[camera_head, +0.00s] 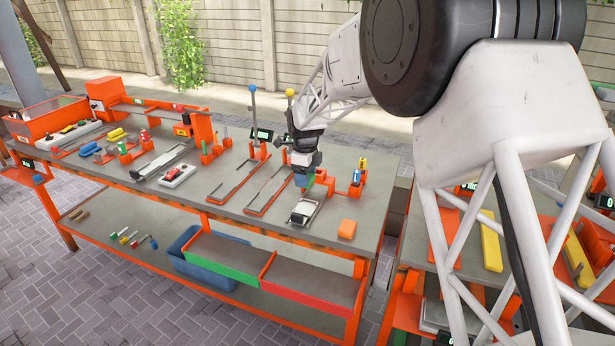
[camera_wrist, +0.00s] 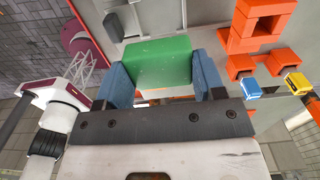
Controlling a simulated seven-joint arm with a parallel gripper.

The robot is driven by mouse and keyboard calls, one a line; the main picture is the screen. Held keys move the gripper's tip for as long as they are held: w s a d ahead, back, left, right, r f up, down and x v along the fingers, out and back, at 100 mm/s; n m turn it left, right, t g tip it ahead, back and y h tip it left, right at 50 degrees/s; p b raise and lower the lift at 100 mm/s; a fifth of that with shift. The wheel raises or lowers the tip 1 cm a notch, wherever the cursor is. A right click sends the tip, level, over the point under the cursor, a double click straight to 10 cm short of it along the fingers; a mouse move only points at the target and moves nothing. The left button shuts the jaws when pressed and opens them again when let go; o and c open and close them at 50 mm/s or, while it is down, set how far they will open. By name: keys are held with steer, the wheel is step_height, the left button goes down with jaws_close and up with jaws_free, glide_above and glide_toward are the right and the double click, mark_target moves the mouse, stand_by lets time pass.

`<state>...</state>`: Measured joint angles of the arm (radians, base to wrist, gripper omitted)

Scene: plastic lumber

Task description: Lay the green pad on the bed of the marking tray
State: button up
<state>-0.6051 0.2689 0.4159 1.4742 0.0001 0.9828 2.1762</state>
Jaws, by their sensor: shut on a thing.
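The green pad (camera_wrist: 160,62) is between the two blue fingers of my gripper (camera_wrist: 163,78) in the wrist view, touched by both sides. In the head view my gripper (camera_head: 302,181) hangs over the right part of the bench, fingers down, and only a sliver of green shows beside it. Below and near it is a small metal-edged tray (camera_head: 293,221) with a pale block on it. Two orange-ended frames (camera_head: 253,211) lie left of it. I cannot tell which of these is the marking tray.
An orange block (camera_head: 347,229) sits at the bench's front right. Orange holders with blue and yellow pieces (camera_head: 357,179) stand right of my gripper. Upright posts with a blue ball (camera_head: 252,89) and a yellow ball (camera_head: 290,93) rise behind. Bare bench (camera_head: 210,180) shows between the fixtures.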

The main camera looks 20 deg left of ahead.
mark_target(306, 208)
steer(key=shift+f, duration=0.2)
steer(key=shift+f, duration=4.1)
steer(key=shift+f, duration=0.75)
steer(key=o, duration=1)
steer(key=shift+r, duration=0.1)
steer(key=shift+r, duration=3.85)
